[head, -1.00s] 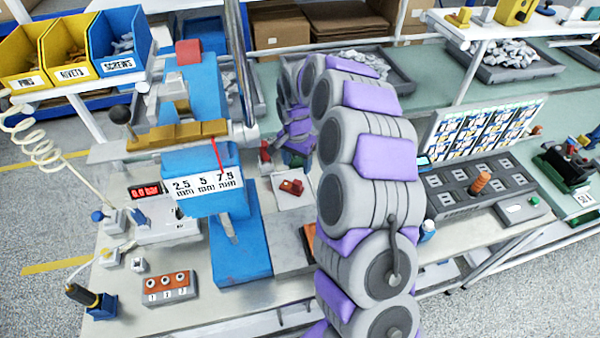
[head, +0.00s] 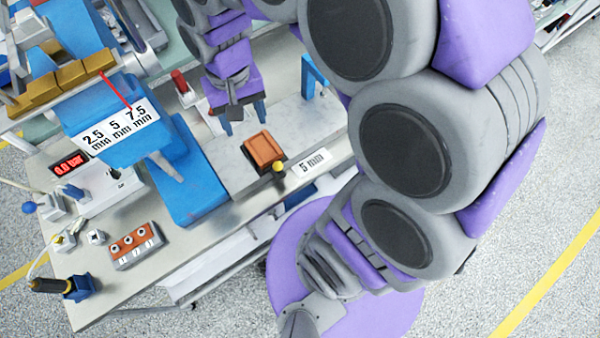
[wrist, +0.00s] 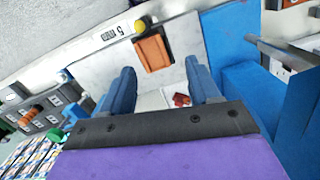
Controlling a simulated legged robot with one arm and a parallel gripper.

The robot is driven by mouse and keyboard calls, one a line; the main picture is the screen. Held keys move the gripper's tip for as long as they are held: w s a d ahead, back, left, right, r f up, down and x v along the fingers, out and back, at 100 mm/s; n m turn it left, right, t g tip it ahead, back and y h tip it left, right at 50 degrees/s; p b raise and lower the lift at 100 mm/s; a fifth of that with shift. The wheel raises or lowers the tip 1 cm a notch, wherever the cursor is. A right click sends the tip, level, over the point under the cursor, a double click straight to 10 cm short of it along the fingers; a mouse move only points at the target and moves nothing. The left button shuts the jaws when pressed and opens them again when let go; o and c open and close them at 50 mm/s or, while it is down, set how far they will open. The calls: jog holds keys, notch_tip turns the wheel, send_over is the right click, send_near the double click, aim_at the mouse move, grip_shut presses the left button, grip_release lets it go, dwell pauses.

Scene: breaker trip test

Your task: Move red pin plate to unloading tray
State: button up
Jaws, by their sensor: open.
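In the wrist view, a small red piece (wrist: 181,99), probably the red pin plate, lies on a white square plate or tray (wrist: 150,100), seen between my fingers and close to the palm edge. My arm and gripper hide it in the head view. My gripper (head: 243,118) is open and empty above the bench, pointing down. Its blue fingers also show in the wrist view (wrist: 159,68). An orange-brown rectangular block or shallow tray (head: 263,150) sits just in front of the fingertips, and also shows in the wrist view (wrist: 152,52). I cannot tell which thing is the unloading tray.
A blue press (head: 190,190) with a "2.5 5 7.5 mm" scale stands left of my gripper. A yellow knob (head: 279,167) and a "5 mm" label (head: 311,163) are at the bench front. A blue bracket (head: 314,75) stands to the right. The grey plate between is mostly clear.

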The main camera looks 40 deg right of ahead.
jog(key=s+d+n, duration=0.1)
jog(key=s+n, duration=0.1)
jog(key=s, duration=1.5)
jog(key=shift+d+g, duration=0.3)
jog(key=shift+g, duration=0.1)
